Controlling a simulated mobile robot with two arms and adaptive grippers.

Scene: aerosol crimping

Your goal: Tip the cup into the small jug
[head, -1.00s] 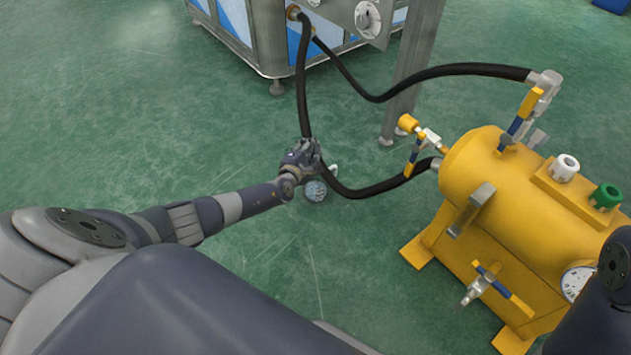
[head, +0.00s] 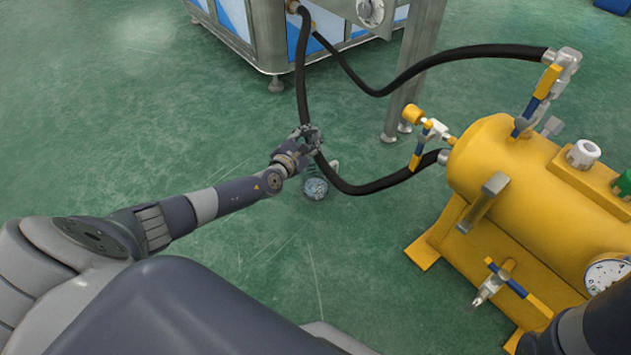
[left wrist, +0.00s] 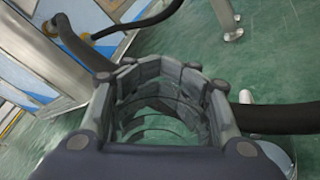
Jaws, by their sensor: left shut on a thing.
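My left gripper (head: 310,138) is at the middle of the head view, just above and left of a small round glassy vessel (head: 315,188), which looks like the small jug. In the left wrist view the fingers of my left gripper (left wrist: 165,72) curve around a clear, see-through thing with curved rims, which looks like the cup (left wrist: 160,122). The cup's contents and exact tilt cannot be made out. Part of a clear round vessel, likely the jug (left wrist: 272,148), shows at the right of the wrist view. My right gripper is out of view.
A black hose (head: 302,85) hangs close by the left gripper and runs behind it to the yellow tank (head: 510,180) on the right. A metal post (head: 415,65) and a blue-and-white machine (head: 235,20) stand behind. Green floor is open on the left.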

